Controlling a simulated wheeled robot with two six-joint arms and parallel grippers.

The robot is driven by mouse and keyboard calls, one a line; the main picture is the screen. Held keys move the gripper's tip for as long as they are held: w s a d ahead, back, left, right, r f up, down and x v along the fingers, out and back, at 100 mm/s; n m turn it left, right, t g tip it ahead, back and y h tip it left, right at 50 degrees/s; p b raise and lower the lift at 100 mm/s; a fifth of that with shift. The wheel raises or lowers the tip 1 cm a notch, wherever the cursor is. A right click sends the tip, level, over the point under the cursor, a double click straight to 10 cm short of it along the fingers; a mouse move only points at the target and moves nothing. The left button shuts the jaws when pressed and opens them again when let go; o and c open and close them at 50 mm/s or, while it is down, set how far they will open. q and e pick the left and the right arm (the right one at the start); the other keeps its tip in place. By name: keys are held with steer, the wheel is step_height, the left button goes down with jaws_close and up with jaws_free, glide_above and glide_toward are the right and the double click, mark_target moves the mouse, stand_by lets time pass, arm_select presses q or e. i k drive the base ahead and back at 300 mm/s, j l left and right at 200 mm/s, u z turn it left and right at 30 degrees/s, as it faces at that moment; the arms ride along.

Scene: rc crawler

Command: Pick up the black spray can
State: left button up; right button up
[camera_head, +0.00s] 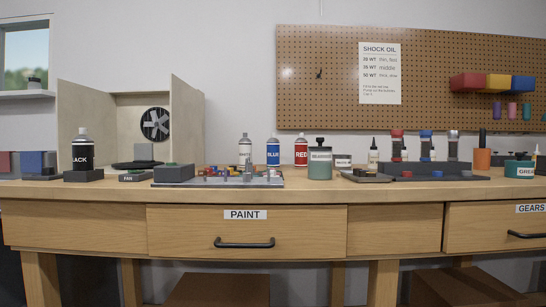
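The black spray can (82,152) stands upright at the left end of the workbench. It has a dark body, a grey top and a label of which "LACK" shows. Its base is hidden in or behind a dark block (83,176); I cannot tell which. Neither of my grippers is in view.
White, blue (273,152) and red (301,150) cans stand mid-bench behind a cluttered tray (270,182). Bottles and a dark tray (440,176) are at right. The bench's front edge (300,195) is clear.

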mark_target(83, 149)
steer(key=u, duration=1.3)
